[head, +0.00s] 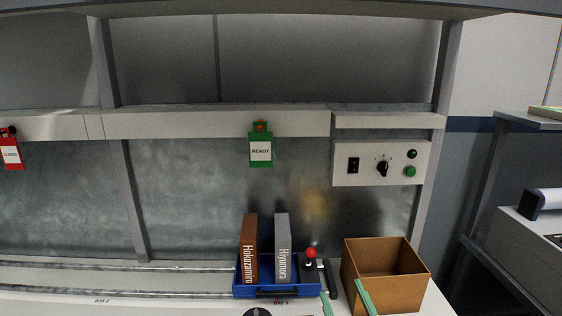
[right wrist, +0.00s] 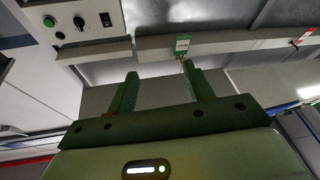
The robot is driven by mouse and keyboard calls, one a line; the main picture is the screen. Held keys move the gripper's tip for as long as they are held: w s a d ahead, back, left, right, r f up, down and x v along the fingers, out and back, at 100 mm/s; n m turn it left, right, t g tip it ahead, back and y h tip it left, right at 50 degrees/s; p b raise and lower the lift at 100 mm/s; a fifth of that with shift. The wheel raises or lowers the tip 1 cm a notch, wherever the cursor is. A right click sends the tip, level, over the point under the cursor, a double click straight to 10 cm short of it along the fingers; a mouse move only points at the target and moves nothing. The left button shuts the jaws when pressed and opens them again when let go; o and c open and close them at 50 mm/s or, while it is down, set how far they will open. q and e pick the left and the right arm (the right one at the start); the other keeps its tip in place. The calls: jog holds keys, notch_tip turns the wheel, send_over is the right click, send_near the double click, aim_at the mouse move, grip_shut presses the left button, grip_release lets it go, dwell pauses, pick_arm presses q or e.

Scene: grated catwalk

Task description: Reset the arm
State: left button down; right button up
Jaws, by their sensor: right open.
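My right gripper (head: 343,289) shows at the bottom of the head view, its two green fingers apart with nothing between them. One finger is in front of the open brown box and the other is near the tray's right side. In the right wrist view my right gripper (right wrist: 160,72) is open and empty, its fingers pointing toward the shelf rail and back panel. My left gripper is in neither view.
A blue tray (head: 277,291) holds a brown book (head: 249,247) and a grey book (head: 283,247). A red-knobbed lever (head: 310,259) stands beside it. The brown box (head: 393,290) is at right. A control panel (head: 381,164) and a green READY tag (head: 260,150) are above. The counter's left is largely clear.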

jog(key=s+d+f+g+h, duration=0.5)
jog(key=s+d+f+g, duration=0.35)
jog(key=f, duration=0.35)
jog(key=s+d+f+n+g+h, duration=0.1)
jog(key=s+d+f+g+h, duration=0.15)
jog(key=s+d, duration=0.35)
jog(key=s+d+f+n+g+h, duration=0.15)
jog(key=s+d+g, duration=0.25)
jog(key=s, duration=0.5)
jog(key=s+a+f+m+g+y, duration=0.1)
jog(key=s+a+f, duration=0.1)
jog(key=f, duration=1)
jog(key=s+a+f+m+g+y, duration=0.1)
jog(key=s+a+f+g, duration=0.15)
jog(key=f, duration=1.05)
jog(key=s+f+m+g+y, duration=0.1)
jog(key=s+f, duration=0.7)
jog(key=s, duration=0.2)
jog(key=s+f+m+g, duration=0.1)
jog(key=s+f, duration=0.7)
jog(key=s, duration=0.3)
jog(key=shift+m+y, duration=0.35)
jog(key=shift+y, duration=0.05)
